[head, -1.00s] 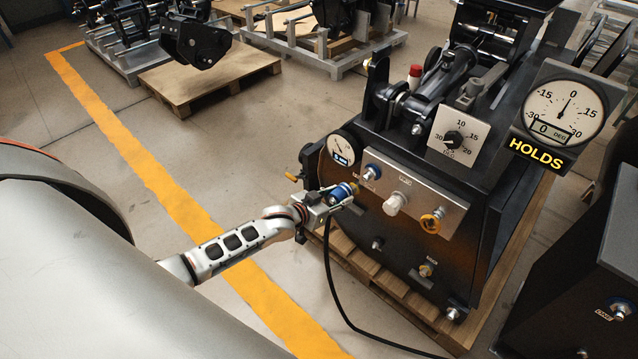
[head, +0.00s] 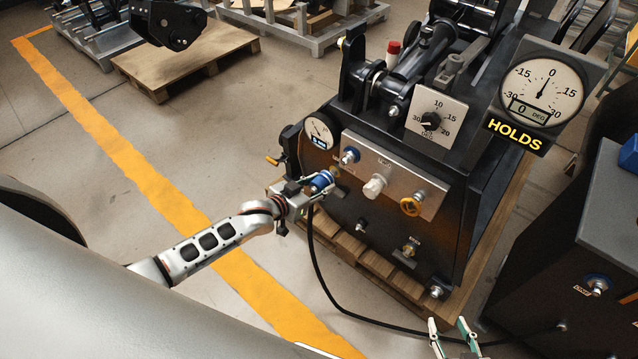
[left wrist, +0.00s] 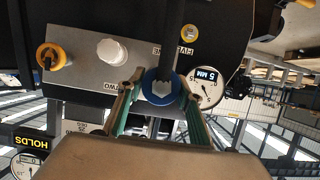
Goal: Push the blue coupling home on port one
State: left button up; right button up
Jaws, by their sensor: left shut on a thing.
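My left gripper (head: 318,186) is shut on the blue coupling (head: 322,181) at the left side of the machine's front panel. The left wrist view shows the coupling (left wrist: 161,88) as a blue ring between the green-lined fingers. A brassy piece shows just beyond it in the head view; I cannot tell how far the coupling sits on a port. A black hose (head: 312,235) hangs from it. My right gripper (head: 453,338) is open and empty at the bottom edge.
The silver panel (head: 384,178) also carries a white knob (head: 375,186) and a yellow-ringed fitting (head: 411,206). A sign (head: 515,134) reads HOLDS under a dial at 0 DEG. A dark cabinet (head: 560,250) at right has a blue-ringed fitting labelled ONE (head: 597,284).

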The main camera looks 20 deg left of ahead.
aim_at(343, 164)
pick_arm(q)
jog(key=shift+w+d+b, duration=0.3)
jog(key=shift+w+d, duration=0.05)
jog(key=shift+w, duration=0.55)
jog(key=shift+w+d+b, duration=0.3)
jog(key=shift+w, duration=0.55)
jog(key=shift+w+d, duration=0.2)
jog(key=shift+w, duration=0.3)
jog(key=shift+w+d, duration=0.15)
jog(key=shift+w, duration=0.3)
jog(key=shift+r, duration=0.1)
jog(key=shift+w+d, duration=0.2)
jog(key=shift+w, duration=0.4)
jog(key=shift+w+d, duration=0.25)
jog(key=shift+w, duration=0.45)
jog(key=shift+w+d, duration=0.25)
jog(key=shift+w, duration=0.4)
dwell(1.1)
jog(key=o, duration=1)
